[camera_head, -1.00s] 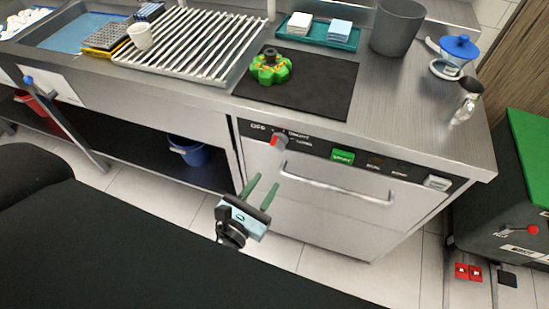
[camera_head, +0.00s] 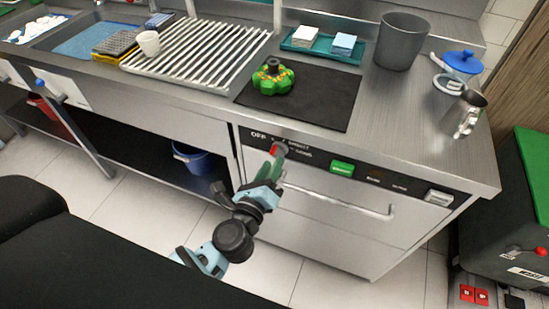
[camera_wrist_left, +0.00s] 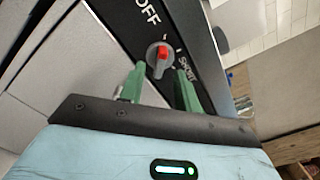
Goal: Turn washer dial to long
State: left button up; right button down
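The washer dial (camera_head: 278,149) is a grey knob with a red pointer, at the left of the washer's black control panel. In the left wrist view the dial (camera_wrist_left: 158,57) shows clearly, with OFF on one side and SHORT on the other. Its red part faces the top of that picture, between these two labels. The LONG label (camera_head: 305,153) is small in the head view. My left gripper (camera_wrist_left: 159,68) is open, its two green fingers apart with the tips near either side of the dial. I cannot tell whether they touch it. My right gripper is not in view.
The washer's bar handle (camera_head: 340,202) runs across the door just right of and below my left gripper. A green button (camera_head: 342,168) sits further right on the panel. The counter above holds a black mat (camera_head: 325,99) with a green juicer-like object (camera_head: 273,79).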

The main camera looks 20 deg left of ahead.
aim_at(278, 153)
pick_arm(q)
jog(key=shift+w, duration=1.5)
grip_shut()
